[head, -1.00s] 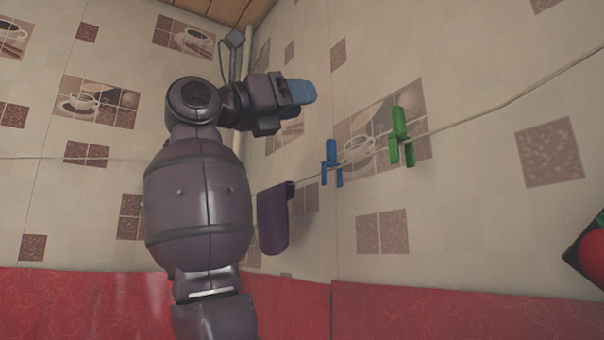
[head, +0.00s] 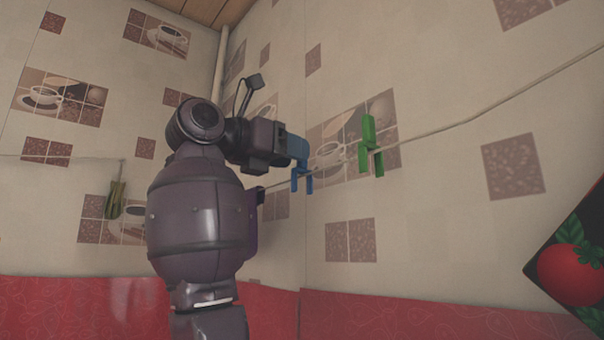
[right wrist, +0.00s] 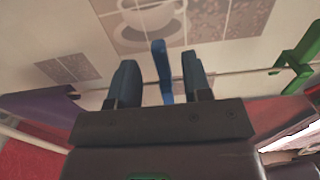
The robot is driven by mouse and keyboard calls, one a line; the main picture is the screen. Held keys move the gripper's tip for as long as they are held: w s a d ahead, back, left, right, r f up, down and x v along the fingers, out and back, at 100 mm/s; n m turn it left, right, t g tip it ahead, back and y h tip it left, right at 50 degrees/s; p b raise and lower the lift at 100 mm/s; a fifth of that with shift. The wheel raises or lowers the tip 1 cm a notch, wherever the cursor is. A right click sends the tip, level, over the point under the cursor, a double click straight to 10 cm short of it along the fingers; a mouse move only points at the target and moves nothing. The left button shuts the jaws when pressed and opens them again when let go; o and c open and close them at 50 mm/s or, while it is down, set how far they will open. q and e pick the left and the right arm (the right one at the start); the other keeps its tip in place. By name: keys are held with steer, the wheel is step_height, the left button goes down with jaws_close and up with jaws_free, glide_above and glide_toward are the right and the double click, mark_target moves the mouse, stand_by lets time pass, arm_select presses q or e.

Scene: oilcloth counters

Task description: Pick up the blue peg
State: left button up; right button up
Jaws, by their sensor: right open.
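The blue peg (head: 302,182) hangs on the cord along the right wall, its two legs pointing down; its upper part is largely covered by my gripper in the head view. My right gripper (head: 297,149), with blue fingers, is at the peg and open. In the right wrist view the blue peg (right wrist: 162,72) stands between the two open fingers, with gaps on both sides. It looks slightly tilted there. My left gripper is not in view.
A green peg (head: 370,146) sits on the same cord (head: 450,127) to the right. A purple cloth (head: 251,222) hangs to the left, partly behind my arm. An olive peg-like thing (head: 115,196) hangs on the left cord. A tomato picture (head: 572,272) is at far right.

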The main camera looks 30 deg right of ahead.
steer(key=d+p, duration=0.1)
steer(key=d, duration=0.3)
steer(key=shift+w+d+f, duration=0.1)
steer(key=shift+d+f, duration=0.05)
steer(key=shift+d, duration=0.2)
steer(key=shift+c, duration=0.2)
jaws_close()
